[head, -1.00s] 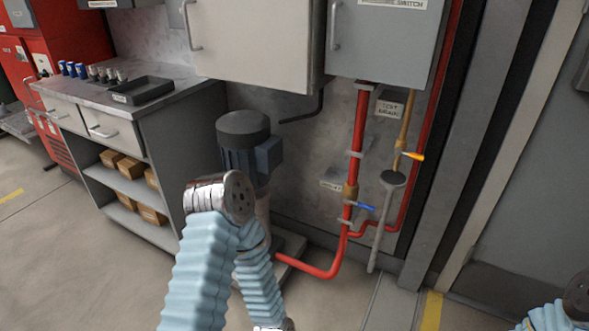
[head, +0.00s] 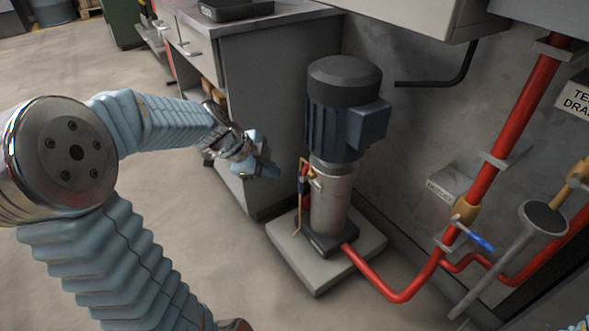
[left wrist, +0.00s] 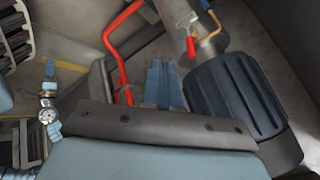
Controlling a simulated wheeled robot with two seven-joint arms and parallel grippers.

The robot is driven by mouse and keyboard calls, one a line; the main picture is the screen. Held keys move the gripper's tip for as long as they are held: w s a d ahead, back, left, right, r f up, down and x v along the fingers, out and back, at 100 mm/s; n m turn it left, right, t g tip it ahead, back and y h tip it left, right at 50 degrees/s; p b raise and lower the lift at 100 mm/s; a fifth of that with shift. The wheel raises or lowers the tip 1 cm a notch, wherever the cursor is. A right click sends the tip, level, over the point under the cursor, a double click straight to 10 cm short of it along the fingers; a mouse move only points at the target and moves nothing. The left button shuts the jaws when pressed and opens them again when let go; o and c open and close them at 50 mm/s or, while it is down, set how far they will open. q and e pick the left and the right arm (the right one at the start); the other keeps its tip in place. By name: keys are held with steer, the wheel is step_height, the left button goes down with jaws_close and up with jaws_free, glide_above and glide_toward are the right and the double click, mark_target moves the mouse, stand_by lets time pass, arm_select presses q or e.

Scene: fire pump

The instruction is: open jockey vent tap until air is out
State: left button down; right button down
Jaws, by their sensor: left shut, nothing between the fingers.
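The jockey pump has a dark blue motor (head: 345,110) on a pale grey cylinder (head: 332,200). A thin brass vent pipe with a red tap handle (head: 305,188) is on the cylinder's left side. In the left wrist view the red handle (left wrist: 191,47) hangs beside the brass pipe (left wrist: 207,14), near the motor (left wrist: 238,100). My left gripper (head: 268,170) is shut and empty, a little left of the tap and apart from it. Its fingers (left wrist: 165,85) point toward the pump.
The pump stands on a low concrete plinth (head: 290,255). A grey bench (head: 265,60) is behind my left arm. To the right are red pipes (head: 500,140), a blue-handled valve (head: 475,237) and a grey round-topped post (head: 543,218). The floor left of the plinth is clear.

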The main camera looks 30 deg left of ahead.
mark_target(306, 172)
arm_select(q)
steer(key=w+d+f+p, duration=0.1)
steer(key=w+f, duration=0.6)
steer(key=w, duration=0.2)
steer(key=shift+d, duration=0.3)
